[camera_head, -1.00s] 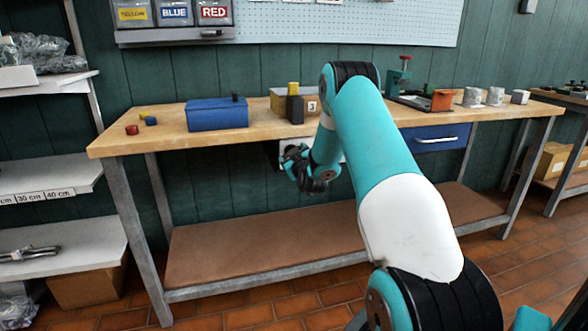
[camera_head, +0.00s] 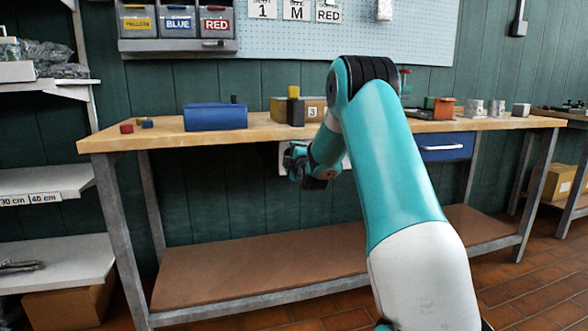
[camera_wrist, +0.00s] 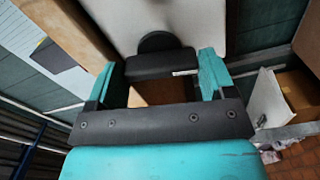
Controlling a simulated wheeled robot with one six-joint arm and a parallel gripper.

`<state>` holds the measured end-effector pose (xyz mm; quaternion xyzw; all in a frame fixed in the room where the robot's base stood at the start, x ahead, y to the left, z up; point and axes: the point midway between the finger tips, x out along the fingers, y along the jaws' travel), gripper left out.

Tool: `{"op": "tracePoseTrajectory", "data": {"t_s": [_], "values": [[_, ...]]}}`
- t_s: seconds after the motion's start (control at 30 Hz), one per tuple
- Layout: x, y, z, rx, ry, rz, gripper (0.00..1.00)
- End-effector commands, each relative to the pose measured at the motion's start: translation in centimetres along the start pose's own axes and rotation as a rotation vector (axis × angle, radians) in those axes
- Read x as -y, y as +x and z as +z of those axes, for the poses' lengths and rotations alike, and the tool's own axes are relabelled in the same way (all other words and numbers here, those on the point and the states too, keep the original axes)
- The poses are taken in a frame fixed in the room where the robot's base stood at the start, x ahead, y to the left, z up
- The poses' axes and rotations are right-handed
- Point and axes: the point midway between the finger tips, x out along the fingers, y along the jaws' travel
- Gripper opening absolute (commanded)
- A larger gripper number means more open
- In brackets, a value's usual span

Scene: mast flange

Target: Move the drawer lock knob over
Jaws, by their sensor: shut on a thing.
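The drawer lock knob (camera_wrist: 160,63) is a black bar on a round black base, on a white drawer front (camera_wrist: 225,22) in the wrist view. My gripper (camera_wrist: 160,72) has its two teal fingers on either side of the bar and is shut on it. In the head view my gripper (camera_head: 294,163) is at the white drawer front (camera_head: 283,158) under the bench top. There the knob is hidden by my gripper, and my arm covers part of the drawer front.
The wooden bench top (camera_head: 255,131) is just above my gripper. A blue drawer (camera_head: 445,147) is to the right, and a lower shelf (camera_head: 230,270) is below.

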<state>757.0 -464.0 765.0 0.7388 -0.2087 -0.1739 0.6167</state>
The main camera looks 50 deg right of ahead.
Motion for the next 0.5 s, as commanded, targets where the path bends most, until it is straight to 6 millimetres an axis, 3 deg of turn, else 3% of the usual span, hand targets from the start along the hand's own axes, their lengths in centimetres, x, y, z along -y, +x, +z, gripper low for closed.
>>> {"op": "tracePoseTrajectory", "data": {"t_s": [0.5], "values": [[0.11, 0.02, -0.07, -0.001, -0.188, -0.001, 0.53]]}}
